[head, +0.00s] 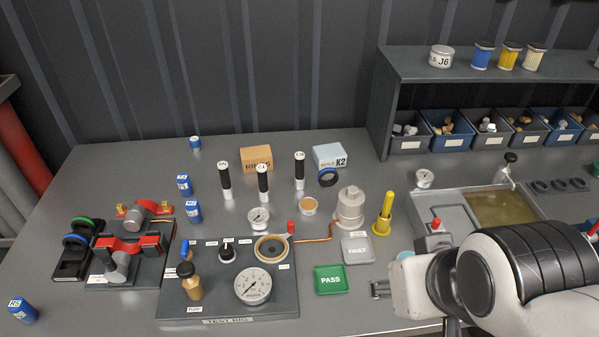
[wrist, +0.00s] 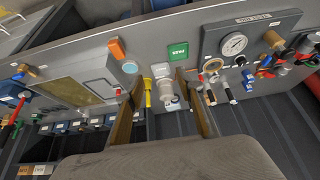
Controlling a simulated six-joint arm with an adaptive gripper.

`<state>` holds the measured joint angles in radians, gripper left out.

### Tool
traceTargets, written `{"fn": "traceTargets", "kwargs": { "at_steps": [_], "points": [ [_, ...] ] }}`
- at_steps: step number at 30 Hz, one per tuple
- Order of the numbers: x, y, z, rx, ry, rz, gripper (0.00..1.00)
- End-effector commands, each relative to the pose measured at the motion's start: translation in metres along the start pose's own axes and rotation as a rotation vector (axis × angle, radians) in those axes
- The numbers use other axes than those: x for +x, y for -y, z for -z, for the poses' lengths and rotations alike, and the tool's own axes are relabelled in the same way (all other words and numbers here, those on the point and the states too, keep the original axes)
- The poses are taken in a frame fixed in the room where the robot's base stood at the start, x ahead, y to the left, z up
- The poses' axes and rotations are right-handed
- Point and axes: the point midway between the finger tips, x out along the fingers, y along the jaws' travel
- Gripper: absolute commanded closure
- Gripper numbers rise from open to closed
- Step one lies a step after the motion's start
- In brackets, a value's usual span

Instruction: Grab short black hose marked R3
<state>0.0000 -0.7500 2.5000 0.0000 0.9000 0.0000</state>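Three short black hoses with white labelled ends stand upright on the bench behind the test rig in the head view: a left one (head: 224,178), a middle one (head: 263,181) and a right one (head: 299,169). Their marks are too small to read surely, so I cannot tell which is R3. Dark hose-like pieces also show right of the fingers in the wrist view (wrist: 230,94). My gripper (head: 381,289) is at the bench's front right, well to the right of the hoses. In the wrist view my gripper (wrist: 159,78) has its two fingers wide apart, with nothing held.
The test rig board (head: 228,308) with gauge and fittings lies in front of the hoses. A grey metal housing (head: 349,208), a yellow plunger (head: 384,215), a FAULT tray (head: 357,250) and a PASS tray (head: 331,279) stand between. Small boxes (head: 257,156) and blue cylinders (head: 193,211) flank the hoses.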

Motion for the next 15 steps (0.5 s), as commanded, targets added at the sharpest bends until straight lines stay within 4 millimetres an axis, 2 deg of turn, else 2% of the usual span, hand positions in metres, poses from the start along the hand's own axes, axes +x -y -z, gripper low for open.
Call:
{"fn": "traceTargets", "kwargs": {
  "at_steps": [8,15],
  "points": [
    [0.001,-0.001,0.002,0.0,-0.003,-0.002,0.63],
    [0.012,-0.005,0.027,-0.006,-0.037,-0.019,0.63]
  ]
}}
